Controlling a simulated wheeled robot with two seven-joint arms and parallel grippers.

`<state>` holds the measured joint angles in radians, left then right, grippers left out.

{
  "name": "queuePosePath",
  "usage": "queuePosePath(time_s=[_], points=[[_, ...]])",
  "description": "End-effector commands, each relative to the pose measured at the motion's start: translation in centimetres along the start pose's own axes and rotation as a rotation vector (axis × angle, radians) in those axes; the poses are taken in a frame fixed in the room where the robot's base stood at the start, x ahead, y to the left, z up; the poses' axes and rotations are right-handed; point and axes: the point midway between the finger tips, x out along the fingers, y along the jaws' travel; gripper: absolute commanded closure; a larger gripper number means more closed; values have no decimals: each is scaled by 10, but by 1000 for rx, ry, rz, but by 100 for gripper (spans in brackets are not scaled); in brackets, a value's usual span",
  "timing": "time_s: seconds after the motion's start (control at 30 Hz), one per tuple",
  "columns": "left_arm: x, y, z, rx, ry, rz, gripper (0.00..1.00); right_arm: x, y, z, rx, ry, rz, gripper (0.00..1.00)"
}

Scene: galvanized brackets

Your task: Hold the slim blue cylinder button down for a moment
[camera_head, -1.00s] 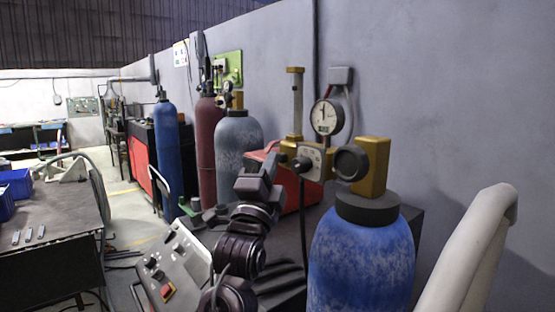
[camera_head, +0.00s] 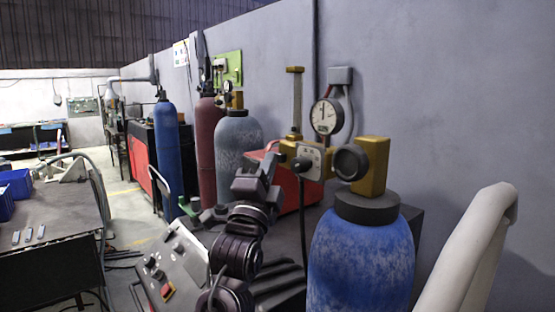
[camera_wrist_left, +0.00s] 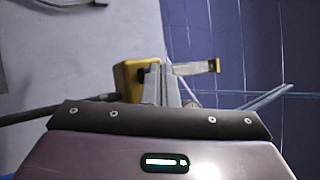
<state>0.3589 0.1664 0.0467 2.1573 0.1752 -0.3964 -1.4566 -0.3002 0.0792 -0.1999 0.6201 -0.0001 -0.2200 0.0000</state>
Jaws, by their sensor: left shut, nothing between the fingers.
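A tall, slim blue cylinder (camera_head: 166,150) stands at the left of a dark red one; I cannot make out a button on it. A wide blue cylinder (camera_head: 360,255) stands at the front right, with a yellow valve block (camera_head: 371,165) on top. My left gripper (camera_head: 271,163) is shut and empty. In the head view its tips appear just left of a yellow regulator with a grey-white dial panel (camera_head: 311,155) and a dark knob. In the wrist view the grey fingers (camera_wrist_left: 168,82) point up in front of a yellow block (camera_wrist_left: 133,76). My right gripper is not in view.
A round gauge (camera_head: 325,117) and a clear upright tube stand by the regulator, close to the wall. A grey cylinder (camera_head: 238,160) stands behind my gripper. A panel with a red switch (camera_head: 168,291) is at the bottom left. Open floor lies beyond it.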

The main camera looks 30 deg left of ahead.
Motion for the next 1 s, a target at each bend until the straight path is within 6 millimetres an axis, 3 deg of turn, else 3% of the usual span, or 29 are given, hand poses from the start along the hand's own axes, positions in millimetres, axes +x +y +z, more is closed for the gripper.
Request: queuePosePath(time_s=[0.57,1.0], points=[[-10,-6,7,1,0,1,100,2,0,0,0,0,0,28],[-39,-26,28,1,-1,0,100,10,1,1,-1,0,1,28]])
